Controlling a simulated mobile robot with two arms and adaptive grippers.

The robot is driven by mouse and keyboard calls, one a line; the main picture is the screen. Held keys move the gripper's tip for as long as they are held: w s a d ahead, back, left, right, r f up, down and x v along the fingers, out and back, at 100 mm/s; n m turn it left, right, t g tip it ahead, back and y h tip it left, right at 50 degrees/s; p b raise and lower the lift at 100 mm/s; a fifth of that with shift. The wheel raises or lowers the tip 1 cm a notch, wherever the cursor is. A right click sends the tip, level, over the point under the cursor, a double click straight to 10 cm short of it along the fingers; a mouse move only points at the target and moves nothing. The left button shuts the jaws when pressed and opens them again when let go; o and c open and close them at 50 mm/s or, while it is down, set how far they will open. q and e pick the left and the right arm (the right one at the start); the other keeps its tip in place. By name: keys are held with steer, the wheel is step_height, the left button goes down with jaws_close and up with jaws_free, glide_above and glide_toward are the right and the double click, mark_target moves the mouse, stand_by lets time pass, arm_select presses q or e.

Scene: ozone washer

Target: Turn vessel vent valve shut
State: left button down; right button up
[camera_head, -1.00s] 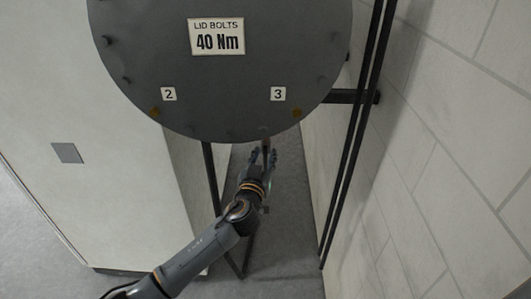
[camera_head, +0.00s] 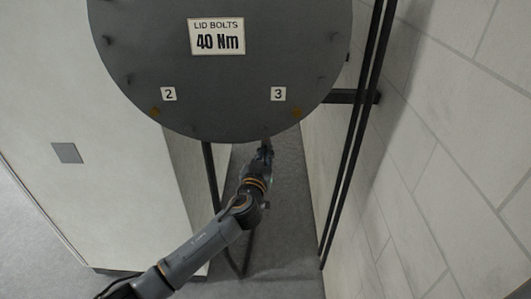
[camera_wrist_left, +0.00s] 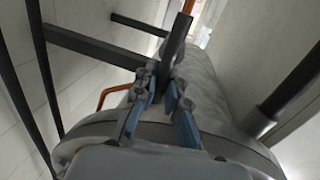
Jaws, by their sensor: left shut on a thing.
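The vessel shows its round grey lid (camera_head: 220,75) in the head view, and its grey rounded body (camera_wrist_left: 205,95) fills the middle of the wrist view. My left gripper (camera_head: 266,152) is just below the lid's lower rim, under label 3. In the left wrist view the gripper's (camera_wrist_left: 165,76) blue-padded fingers are shut on a flat dark bar (camera_wrist_left: 177,38), which looks like the vent valve's lever. The bar stands up between the fingertips. The valve body is hidden, so I cannot tell the valve's position. My right gripper is in neither view.
A block wall (camera_head: 450,130) and dark upright rails (camera_head: 352,150) stand close on the right. A white cabinet (camera_head: 90,130) is on the left. A narrow strip of grey floor (camera_head: 285,220) lies between. An orange pipe (camera_wrist_left: 112,91) runs left of the fingers.

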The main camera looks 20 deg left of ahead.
arm_select(q)
steer(key=shift+w+d+f+m+g+y+p, duration=0.15)
steer(key=shift+d+f+m+g+y, duration=0.3)
steer(key=shift+m, duration=2.1)
steer(key=shift+w+d+f+m+g+y+p, duration=0.1)
steer(key=shift+d+f+m+g+y, duration=0.3)
steer(key=shift+m, duration=2.2)
steer(key=shift+w+d+f+m+g+y+p, duration=0.25)
steer(key=shift+f+m+g+y, duration=0.35)
steer(key=shift+m, duration=1.95)
steer(key=shift+s, duration=0.2)
steer(key=c, duration=1.4)
jaws_free()
steer(key=shift+s+d+r, duration=0.1)
steer(key=shift+r, duration=0.1)
